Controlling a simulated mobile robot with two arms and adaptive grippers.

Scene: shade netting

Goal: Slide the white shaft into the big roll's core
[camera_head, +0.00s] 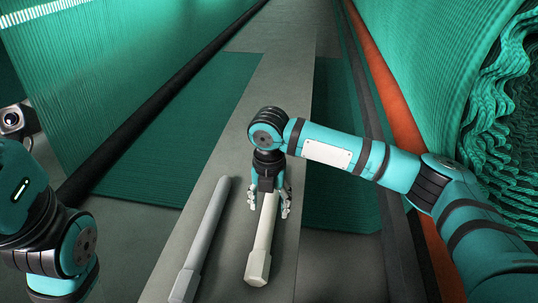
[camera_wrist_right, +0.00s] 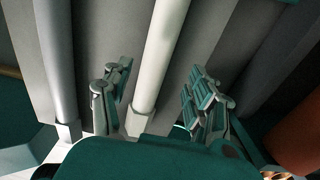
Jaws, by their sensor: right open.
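The white shaft (camera_head: 262,240) lies lengthwise on a long grey surface in the head view, its thicker faceted end toward me. My right gripper (camera_head: 269,203) is above its far part, pointing down, open, with fingers on either side of the shaft. In the right wrist view the white shaft (camera_wrist_right: 163,50) runs between the spread fingers of the gripper (camera_wrist_right: 158,85), with gaps on both sides. A big roll of green netting (camera_head: 497,110) with ruffled layers stands at the right; I cannot make out its core. My left arm shows at the left edge, but its gripper is out of view.
A grey shaft (camera_head: 207,232) lies left of the white one, close and roughly parallel. Green netting (camera_head: 120,70) hangs at the left above a dark bar (camera_head: 150,107). An orange beam (camera_head: 385,85) runs beside the big roll. The grey surface (camera_head: 277,70) is clear farther back.

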